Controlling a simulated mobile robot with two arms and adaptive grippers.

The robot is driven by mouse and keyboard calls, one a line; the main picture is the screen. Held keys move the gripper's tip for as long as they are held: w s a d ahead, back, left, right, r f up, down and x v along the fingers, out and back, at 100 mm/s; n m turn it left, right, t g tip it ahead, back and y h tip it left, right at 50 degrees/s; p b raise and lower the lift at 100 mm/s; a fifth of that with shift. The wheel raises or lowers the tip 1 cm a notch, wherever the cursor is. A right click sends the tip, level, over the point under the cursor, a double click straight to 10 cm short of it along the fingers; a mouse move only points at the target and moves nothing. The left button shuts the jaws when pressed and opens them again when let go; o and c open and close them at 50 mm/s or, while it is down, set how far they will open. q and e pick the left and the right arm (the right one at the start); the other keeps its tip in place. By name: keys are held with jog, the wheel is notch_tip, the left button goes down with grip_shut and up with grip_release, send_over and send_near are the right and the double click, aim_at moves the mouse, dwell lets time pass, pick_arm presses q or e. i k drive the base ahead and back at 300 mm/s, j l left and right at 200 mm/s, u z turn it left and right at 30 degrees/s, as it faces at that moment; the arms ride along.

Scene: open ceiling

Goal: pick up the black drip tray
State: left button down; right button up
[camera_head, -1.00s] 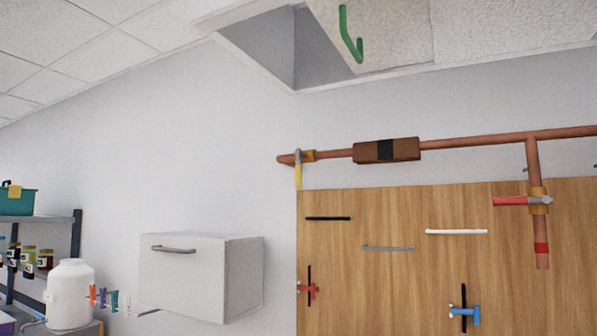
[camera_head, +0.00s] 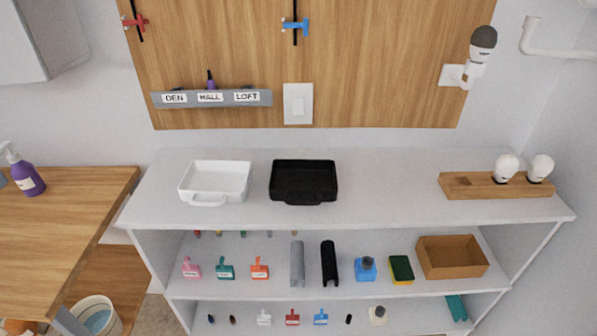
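The black drip tray (camera_head: 303,199) sits on the white shelf unit's top (camera_head: 385,200), near the middle. It is a shallow rectangular tray with a small lip at its front. A white tray (camera_head: 215,199) of similar shape sits to its left, with a gap between them. Neither of my grippers is in view.
A wooden block with white bulbs (camera_head: 500,186) stands at the shelf top's right end. Lower shelves hold small items and a brown box (camera_head: 452,257). A wooden board (camera_head: 370,65) is on the wall behind. A wooden table (camera_head: 60,225) is at left.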

aim_at(312, 182)
jog(key=l+u, duration=1.05)
jog(key=k, duration=0.05)
